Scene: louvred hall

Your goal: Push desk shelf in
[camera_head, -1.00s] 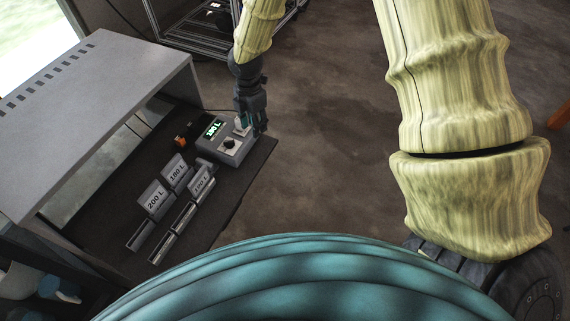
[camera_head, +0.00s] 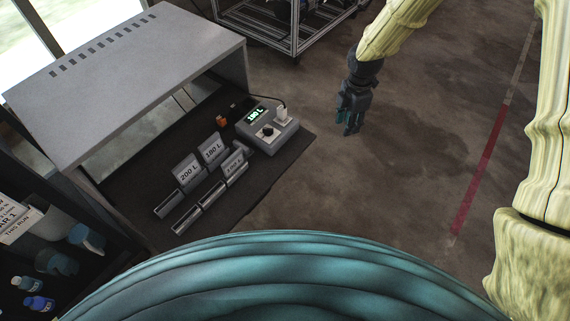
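The desk (camera_head: 140,75) stands at the left with a grey perforated top. Its dark pull-out shelf (camera_head: 275,180) extends out from under the top toward the lower right. On the shelf are a grey control box (camera_head: 268,131) with a lit green display, and label holders (camera_head: 188,173) reading 200 L, 180 L and a third, less clear one. My gripper (camera_head: 347,128) hangs over the floor to the right of the shelf, apart from it and pointing down. It looks empty; its finger opening is too small to judge.
A metal frame cart (camera_head: 296,40) stands at the top centre. A dark rack with bottles (camera_head: 38,303) and a paper sign (camera_head: 15,222) is at the lower left. The concrete floor right of the shelf is clear, with a red line (camera_head: 482,165) on it.

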